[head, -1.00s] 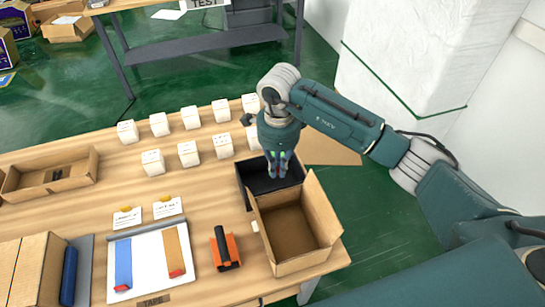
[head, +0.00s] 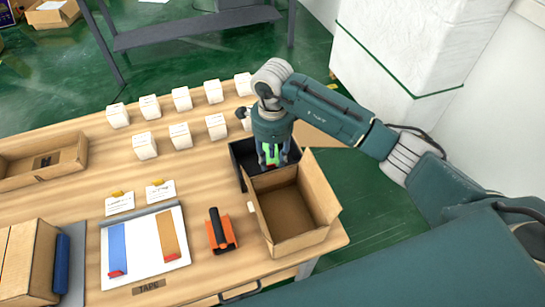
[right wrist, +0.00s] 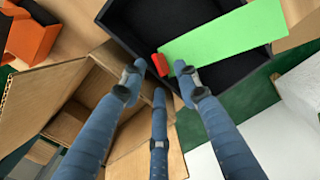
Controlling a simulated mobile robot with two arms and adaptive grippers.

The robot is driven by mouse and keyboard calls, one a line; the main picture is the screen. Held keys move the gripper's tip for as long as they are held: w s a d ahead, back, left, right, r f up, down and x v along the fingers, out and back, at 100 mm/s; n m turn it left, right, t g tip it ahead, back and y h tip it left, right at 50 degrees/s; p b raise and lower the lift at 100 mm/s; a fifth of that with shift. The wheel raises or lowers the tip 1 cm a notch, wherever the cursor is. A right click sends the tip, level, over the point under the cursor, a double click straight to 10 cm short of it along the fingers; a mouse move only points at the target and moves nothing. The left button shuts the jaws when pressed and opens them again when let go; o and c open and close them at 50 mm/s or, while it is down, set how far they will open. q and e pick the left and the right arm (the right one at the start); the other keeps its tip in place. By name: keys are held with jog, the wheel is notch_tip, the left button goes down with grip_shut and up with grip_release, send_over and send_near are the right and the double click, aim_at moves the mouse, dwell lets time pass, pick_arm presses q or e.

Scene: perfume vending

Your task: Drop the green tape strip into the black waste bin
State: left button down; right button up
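The green tape strip (right wrist: 225,47) with a red end tab shows in the right wrist view, lying across the opening of the black waste bin (right wrist: 125,14). Whether it rests on the bin's floor or is still above it, I cannot tell. In the head view a bit of the green strip (head: 271,154) shows between my right gripper's fingers. My right gripper (head: 271,165) points down over the black bin (head: 241,158). Its fingers (right wrist: 159,72) are spread, with the red tab seen between their tips, and they do not look closed on it. My left gripper is not in view.
An open cardboard box (head: 290,212) stands against the bin's near side. An orange and black tape dispenser (head: 219,231) and a white board with blue and orange strips (head: 145,249) lie to the left. Several white boxes (head: 181,98) stand in rows behind.

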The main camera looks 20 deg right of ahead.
jog(key=shift+r, duration=0.15)
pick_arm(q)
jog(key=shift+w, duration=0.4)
pick_arm(e)
notch_tip(320, 180, up, 12)
dwell(0.4)
